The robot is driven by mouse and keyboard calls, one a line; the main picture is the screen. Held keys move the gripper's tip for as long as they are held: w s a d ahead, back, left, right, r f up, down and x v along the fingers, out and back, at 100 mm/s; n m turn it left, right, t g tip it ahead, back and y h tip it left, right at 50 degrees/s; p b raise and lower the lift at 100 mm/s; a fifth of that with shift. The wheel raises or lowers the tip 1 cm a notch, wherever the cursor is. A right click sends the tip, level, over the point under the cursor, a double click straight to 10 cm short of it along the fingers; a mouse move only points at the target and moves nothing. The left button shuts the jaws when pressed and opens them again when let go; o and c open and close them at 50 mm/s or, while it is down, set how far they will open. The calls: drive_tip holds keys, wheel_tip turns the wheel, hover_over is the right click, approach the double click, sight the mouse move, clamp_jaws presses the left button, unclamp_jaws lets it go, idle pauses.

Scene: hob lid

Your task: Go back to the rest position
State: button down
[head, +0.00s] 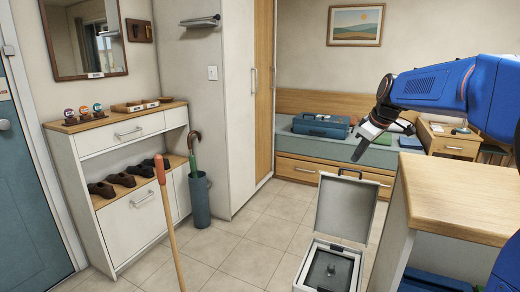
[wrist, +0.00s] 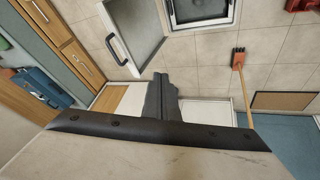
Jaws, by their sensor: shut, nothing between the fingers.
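My gripper (head: 359,153) is shut and empty, held in the air at the right of the head view, pointing down and left. In the wrist view its dark fingers (wrist: 161,92) are together. The hob (head: 329,268) is at the bottom of the head view, and its grey lid (head: 345,207) stands raised, with a dark handle at the top edge. In the picture the fingertips are just above the lid, with a visible gap. The wrist view also shows the lid (wrist: 130,28), its handle (wrist: 116,50) and part of the hob (wrist: 200,10), apart from the fingers.
A wood-topped counter (head: 462,190) stands right of the hob, below my arm. A long wooden handle (head: 168,230) rises at left of centre. A shoe cabinet (head: 135,215) and umbrella stand (head: 200,200) are at the left. Tiled floor (head: 255,230) is clear between.

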drive_tip(key=s+a+f+m, duration=0.2)
drive_tip(key=s, duration=0.9)
drive_tip(key=s+a+f+m, duration=0.2)
drive_tip(key=s, duration=0.9)
drive_tip(key=s+f+m, duration=0.2)
drive_tip(key=s+f, duration=0.4)
drive_tip(key=s, duration=0.3)
drive_tip(key=s+f+m+h, duration=0.1)
drive_tip(key=s+f+m, duration=0.1)
drive_tip(key=s+f, duration=0.4)
drive_tip(key=s, duration=0.4)
drive_tip(key=shift+s+f+m+g+h, duration=0.3)
drive_tip(key=shift+a, duration=0.15)
